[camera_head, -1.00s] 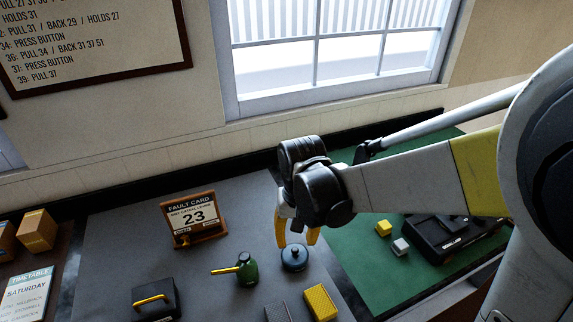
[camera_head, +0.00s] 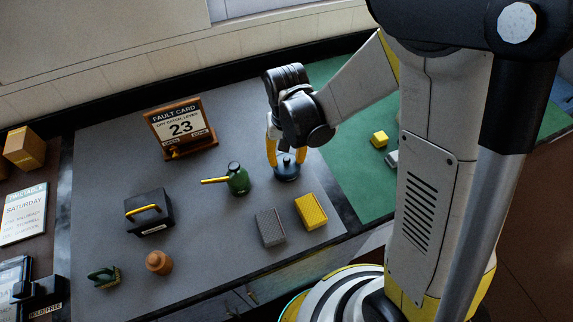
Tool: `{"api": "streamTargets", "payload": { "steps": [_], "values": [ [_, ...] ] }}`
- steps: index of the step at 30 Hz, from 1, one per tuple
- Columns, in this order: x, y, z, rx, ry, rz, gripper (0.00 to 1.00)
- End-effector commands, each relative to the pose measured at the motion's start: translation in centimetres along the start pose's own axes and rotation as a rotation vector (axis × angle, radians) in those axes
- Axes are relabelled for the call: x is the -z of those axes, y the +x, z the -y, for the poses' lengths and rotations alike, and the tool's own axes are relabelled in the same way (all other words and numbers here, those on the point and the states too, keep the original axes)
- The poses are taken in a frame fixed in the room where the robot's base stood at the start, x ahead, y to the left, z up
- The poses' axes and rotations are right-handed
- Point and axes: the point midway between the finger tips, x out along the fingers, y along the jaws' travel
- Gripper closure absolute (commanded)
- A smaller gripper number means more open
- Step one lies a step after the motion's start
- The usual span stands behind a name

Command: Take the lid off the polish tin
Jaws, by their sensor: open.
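The polish tin (camera_head: 287,173) is a small round dark-blue tin with a knob on its lid. It stands on the grey tabletop (camera_head: 105,185), right of the green oil can. The lid appears to sit on the tin. My gripper (camera_head: 285,158) points down over the tin with its yellow fingers open. One finger shows at the left of the tin's knob; the other is largely hidden behind the dark wrist. I cannot tell whether the fingers touch the lid.
A green oil can (camera_head: 236,179) with a yellow spout stands close left. A yellow block (camera_head: 311,211) and grey block (camera_head: 270,228) lie in front. The fault card stand (camera_head: 181,128) and black box (camera_head: 150,212) are further left. A green mat (camera_head: 350,185) lies right.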

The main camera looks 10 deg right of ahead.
Motion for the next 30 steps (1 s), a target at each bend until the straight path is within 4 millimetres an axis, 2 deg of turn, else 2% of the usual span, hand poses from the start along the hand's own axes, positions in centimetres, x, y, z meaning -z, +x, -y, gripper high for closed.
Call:
{"api": "streamTargets", "payload": {
  "steps": [2,8,12,13,25,30],
  "values": [
    [0.0,0.8,0.0,0.0,0.0,0.0,0.56],
    [0.0,0.7,0.0,0.0,0.0,0.0,0.56],
    [0.0,0.7,0.0,0.0,0.0,0.0,0.97],
    [0.0,0.7,0.0,0.0,0.0,0.0,1.0],
    [0.0,0.6,0.0,0.0,0.0,0.0,1.0],
    [-0.1,-0.6,0.0,0.0,0.0,0.0,1.0]
  ]
}}
